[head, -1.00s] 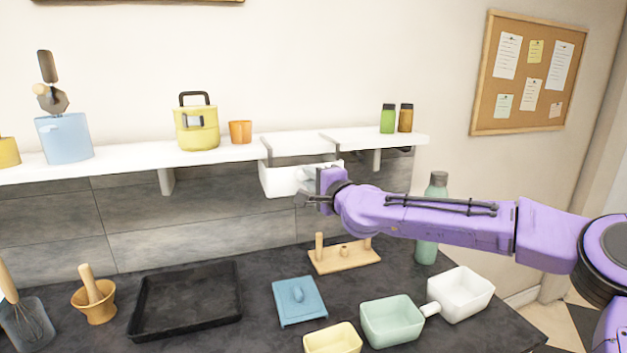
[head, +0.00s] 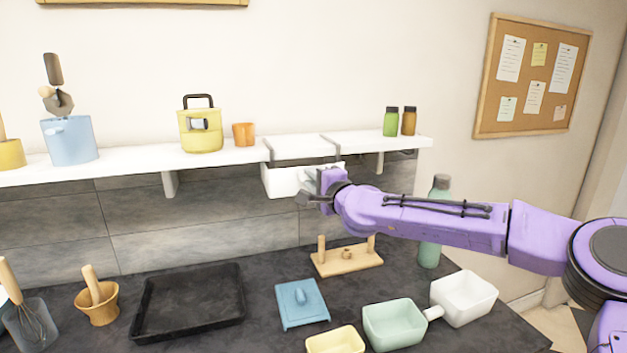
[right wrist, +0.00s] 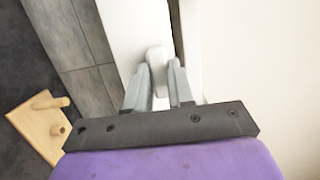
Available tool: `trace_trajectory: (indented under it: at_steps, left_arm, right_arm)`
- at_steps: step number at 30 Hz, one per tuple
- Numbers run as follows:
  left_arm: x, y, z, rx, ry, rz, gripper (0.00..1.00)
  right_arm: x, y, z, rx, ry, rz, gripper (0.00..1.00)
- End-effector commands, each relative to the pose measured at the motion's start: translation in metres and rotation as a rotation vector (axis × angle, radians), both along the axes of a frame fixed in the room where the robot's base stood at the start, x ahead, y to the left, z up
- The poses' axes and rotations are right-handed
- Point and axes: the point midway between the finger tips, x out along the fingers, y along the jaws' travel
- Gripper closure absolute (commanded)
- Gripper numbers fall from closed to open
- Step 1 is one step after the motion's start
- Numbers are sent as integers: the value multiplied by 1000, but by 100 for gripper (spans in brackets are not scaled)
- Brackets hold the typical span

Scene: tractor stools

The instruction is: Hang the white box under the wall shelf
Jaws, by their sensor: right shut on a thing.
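The white box (head: 281,181) is just below the white wall shelf (head: 130,161), at the section with dark brackets (head: 267,152). Its top edge is close under the shelf, but I cannot tell whether it rests on the brackets. My right gripper (head: 318,186) is at the box's right front and hides part of it. In the right wrist view the two grey fingers (right wrist: 160,78) are shut on the box's white handle (right wrist: 155,60), beside the long white body of the box (right wrist: 125,35). My left gripper is not in view.
On the shelf stand a blue pot (head: 70,141), a yellow canister (head: 201,130), an orange cup (head: 243,134) and two small jars (head: 399,121). The counter below holds a black tray (head: 188,303), a blue lid (head: 301,304), a wooden peg stand (head: 347,260), bowls and a green bottle (head: 431,225).

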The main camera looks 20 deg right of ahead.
Motion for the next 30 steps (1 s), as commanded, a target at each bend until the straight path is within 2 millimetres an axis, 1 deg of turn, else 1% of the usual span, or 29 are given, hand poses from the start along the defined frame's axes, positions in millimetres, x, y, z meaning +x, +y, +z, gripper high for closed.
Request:
trace_trajectory:
  at_steps: [9, 17, 18, 20, 21, 28, 30]
  left_arm:
    - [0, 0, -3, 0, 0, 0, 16]
    - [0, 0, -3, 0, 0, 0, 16]
    - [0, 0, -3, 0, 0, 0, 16]
    - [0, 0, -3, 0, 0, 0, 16]
    - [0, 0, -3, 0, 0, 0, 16]
    - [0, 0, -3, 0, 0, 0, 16]
    - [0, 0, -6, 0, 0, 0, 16]
  right_arm:
    - [8, 0, -3, -1, -1, 0, 100]
    - [9, 0, -3, 0, -1, 0, 100]
    - [9, 0, -3, 0, -1, 0, 71]
    - [9, 0, -3, 0, -1, 0, 51]
    - [9, 0, -4, 0, 0, 0, 48]
    - [9, 0, -5, 0, 1, 0, 48]
    - [6, -1, -5, 0, 0, 0, 48]
